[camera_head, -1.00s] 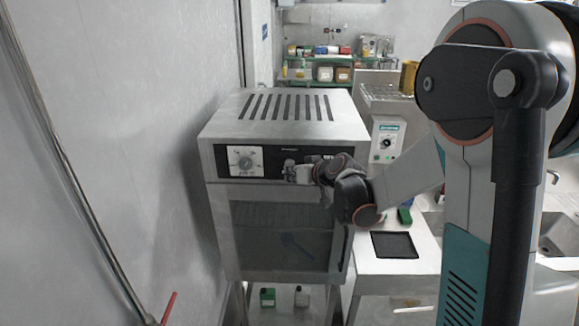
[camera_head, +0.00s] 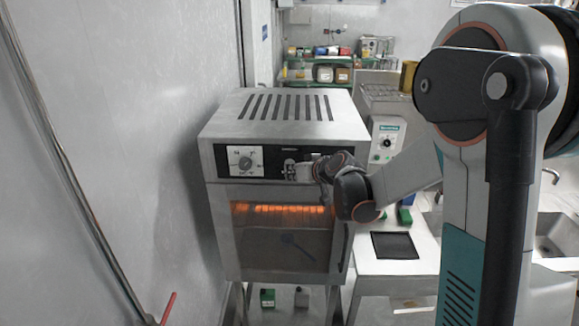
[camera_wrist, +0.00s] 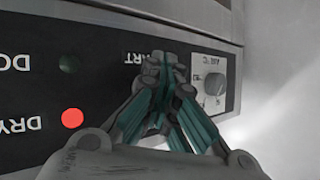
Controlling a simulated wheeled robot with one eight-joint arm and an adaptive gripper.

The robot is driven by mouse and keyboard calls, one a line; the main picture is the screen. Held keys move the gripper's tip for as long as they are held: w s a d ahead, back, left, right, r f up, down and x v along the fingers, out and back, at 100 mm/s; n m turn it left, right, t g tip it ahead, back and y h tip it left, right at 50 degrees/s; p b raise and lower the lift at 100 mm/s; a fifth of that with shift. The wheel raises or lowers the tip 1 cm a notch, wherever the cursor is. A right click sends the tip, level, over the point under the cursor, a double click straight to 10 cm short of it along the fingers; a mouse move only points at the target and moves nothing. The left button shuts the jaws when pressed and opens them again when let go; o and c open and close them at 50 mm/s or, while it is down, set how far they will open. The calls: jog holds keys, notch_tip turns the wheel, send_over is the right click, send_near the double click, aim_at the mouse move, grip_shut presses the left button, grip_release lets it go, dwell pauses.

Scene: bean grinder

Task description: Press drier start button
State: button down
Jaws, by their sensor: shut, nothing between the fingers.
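The drier (camera_head: 284,130) is a grey metal oven with a black control panel, a dial (camera_head: 245,160) and a glass door (camera_head: 285,238). An orange glow shows behind the upper part of the glass. My gripper (camera_head: 287,171) is at the panel, right of the dial. In the wrist view its closed fingertips (camera_wrist: 164,65) lie over the panel beside a partly covered label ending in "ART". The start button itself is hidden behind the fingers, so I cannot tell whether they touch it. A red light (camera_wrist: 72,118) marked "DRY" is lit; a dark green light (camera_wrist: 69,64) is beside it.
A small table with a black mat (camera_head: 394,245) stands right of the drier, with a grey machine (camera_head: 386,139) behind it. A wall is close on the left. A sink (camera_head: 557,235) is at the right, and green shelves (camera_head: 318,72) are at the back.

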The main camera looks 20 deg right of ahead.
jog(key=shift+s, duration=0.15)
jog(key=shift+s+a, duration=0.3)
jog(key=shift+s, duration=0.4)
jog(key=s, duration=0.1)
jog(key=s+a, duration=0.1)
jog(key=s, duration=0.1)
jog(key=s+b, duration=0.1)
jog(key=shift+s+a, duration=0.25)
jog(key=shift+s, duration=0.15)
dwell(0.6)
jog(key=s+f+g+h+b, duration=0.2)
jog(key=s+f+b, duration=1)
jog(key=s+b, duration=0.2)
jog(key=s+f+m+g+h+b, duration=0.1)
jog(key=s+f+g+h+b, duration=0.1)
jog(key=s+f+b, duration=1.1)
jog(key=s+b, duration=0.1)
jog(key=s, duration=0.3)
jog(key=shift+s+g, duration=0.2)
jog(key=shift+g, duration=0.1)
